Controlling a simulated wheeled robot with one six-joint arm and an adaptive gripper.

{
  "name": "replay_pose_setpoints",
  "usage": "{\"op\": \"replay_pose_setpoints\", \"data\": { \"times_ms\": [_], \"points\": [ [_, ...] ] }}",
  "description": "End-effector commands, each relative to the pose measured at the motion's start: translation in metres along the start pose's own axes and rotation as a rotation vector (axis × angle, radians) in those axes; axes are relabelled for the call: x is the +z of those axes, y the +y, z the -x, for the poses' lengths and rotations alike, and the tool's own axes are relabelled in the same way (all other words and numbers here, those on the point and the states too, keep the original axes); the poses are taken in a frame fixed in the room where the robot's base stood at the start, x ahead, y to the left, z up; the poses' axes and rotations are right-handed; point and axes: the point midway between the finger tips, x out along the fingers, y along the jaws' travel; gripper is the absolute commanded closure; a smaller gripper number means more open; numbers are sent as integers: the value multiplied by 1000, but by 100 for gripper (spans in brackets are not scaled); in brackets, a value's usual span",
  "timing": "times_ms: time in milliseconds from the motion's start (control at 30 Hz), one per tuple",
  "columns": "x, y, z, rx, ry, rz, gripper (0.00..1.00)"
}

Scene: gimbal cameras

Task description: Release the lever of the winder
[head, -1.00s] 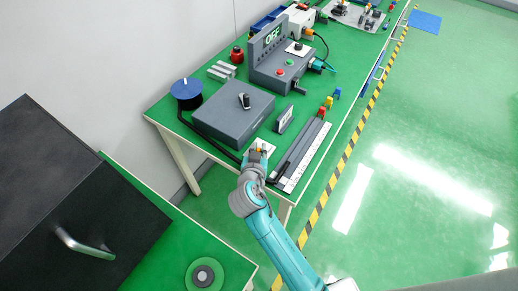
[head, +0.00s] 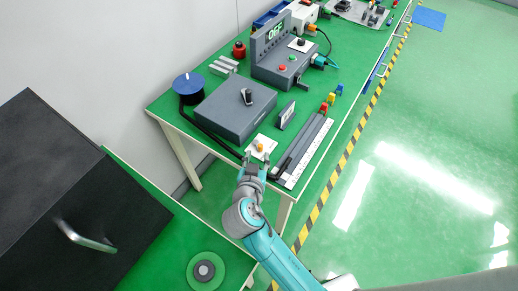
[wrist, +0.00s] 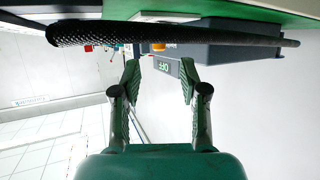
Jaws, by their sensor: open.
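The winder (head: 187,87), a dark drum with a blue top, stands at the table's back left corner. A long black lever (head: 212,135) runs from it along the table's near edge; I take this as its lever. In the wrist view its knurled grip (wrist: 95,33) and shaft cross the top of the picture. My gripper (head: 257,159) is open at the near table edge, by the grip end of the lever. In the wrist view, my gripper (wrist: 160,68) has both fingers spread and empty, with the lever just beyond the tips. It does not look enclosed by them.
A grey box (head: 232,112) stands beside the lever. An orange knob on a white plate (head: 260,146) and a long ruled rail (head: 305,152) lie close to my gripper. A control box (head: 285,68) stands farther back. A dark cabinet (head: 70,180) is at the left.

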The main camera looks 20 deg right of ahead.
Motion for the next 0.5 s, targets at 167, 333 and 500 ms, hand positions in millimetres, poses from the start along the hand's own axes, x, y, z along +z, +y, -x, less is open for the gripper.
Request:
{"op": "replay_pose_setpoints", "data": {
  "times_ms": [167,333,500],
  "points": [
    [0,-1,30,-3,0,1,57],
    [0,0,43,0,0,0,57],
    [0,0,47,1,-1,0,57]
  ]
}}
